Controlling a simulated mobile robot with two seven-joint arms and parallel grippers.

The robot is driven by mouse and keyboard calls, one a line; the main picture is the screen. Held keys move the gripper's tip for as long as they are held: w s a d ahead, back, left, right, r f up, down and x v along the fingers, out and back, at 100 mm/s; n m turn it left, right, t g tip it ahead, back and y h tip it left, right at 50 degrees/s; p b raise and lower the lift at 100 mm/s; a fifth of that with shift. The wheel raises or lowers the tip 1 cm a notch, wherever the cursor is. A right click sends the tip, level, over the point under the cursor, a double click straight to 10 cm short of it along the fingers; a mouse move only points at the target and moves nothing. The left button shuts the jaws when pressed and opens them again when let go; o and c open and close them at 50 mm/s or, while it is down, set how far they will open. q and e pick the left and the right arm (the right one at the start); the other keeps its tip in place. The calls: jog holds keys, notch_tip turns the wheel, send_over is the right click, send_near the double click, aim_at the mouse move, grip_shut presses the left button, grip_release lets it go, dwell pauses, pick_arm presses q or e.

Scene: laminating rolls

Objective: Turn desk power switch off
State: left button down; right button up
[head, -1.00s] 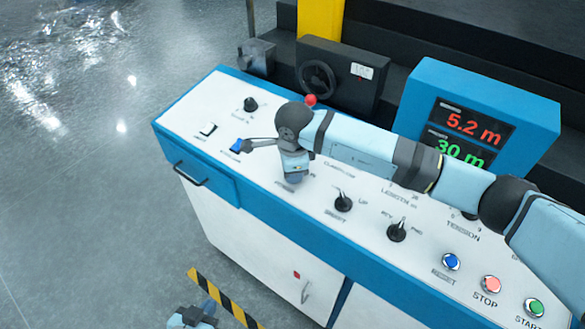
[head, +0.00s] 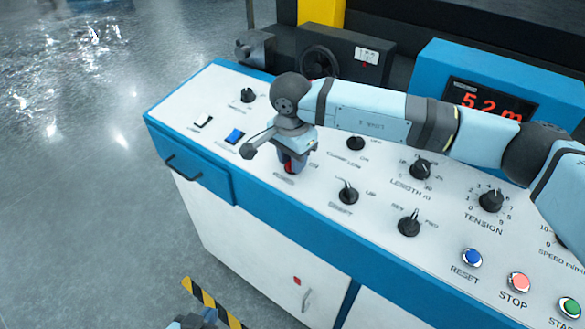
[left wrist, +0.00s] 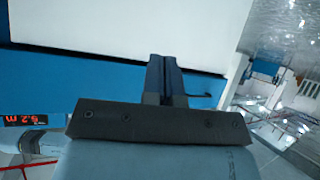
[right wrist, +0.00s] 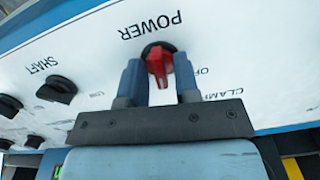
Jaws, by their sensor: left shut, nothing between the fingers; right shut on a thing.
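The power switch is a red knob on a black round base (right wrist: 158,62), under the word POWER in the right wrist view. The handle lies nearly in line with the fingers, slightly tilted. My left gripper (head: 192,322) is at the bottom edge of the head view, mostly cut off. Its fingers (left wrist: 164,78) are shut and empty, in front of the cabinet.
Reset (head: 471,259) and stop (head: 518,283) buttons are at lower right. A drawer handle (head: 183,168) juts out in front.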

jog(key=shift+f+n+b, duration=0.15)
jog(key=shift+n+b, duration=0.65)
jog(key=shift+n, duration=0.2)
jog(key=shift+n+b, duration=0.75)
jog(key=shift+n, duration=0.15)
jog(key=shift+n+h+b, duration=0.3)
jog(key=shift+n+b, duration=0.35)
jog(key=shift+n, duration=0.25)
jog(key=n+b, duration=0.1)
jog(key=n, duration=0.2)
jog(key=shift+a+b, duration=0.1)
jog(key=shift+b, duration=0.25)
jog(key=shift+n+h, duration=0.3)
jog(key=shift+n, duration=0.3)
pick_arm(q)
jog(key=shift+w+d+f+m+t+h, duration=0.15)
jog(key=shift+d+f+t, duration=0.1)
jog(key=shift+f, duration=0.2)
jog(key=shift+d+f+m+t+h, duration=0.15)
jog(key=shift+f+t, duration=0.1)
jog(key=shift+f, duration=0.2)
pick_arm(e)
jog(key=shift+r+n, duration=0.2)
jog(key=shift+n, duration=0.1)
pick_arm(q)
jog(key=shift+a+f, duration=0.1)
pick_arm(e)
jog(key=o, duration=0.6)
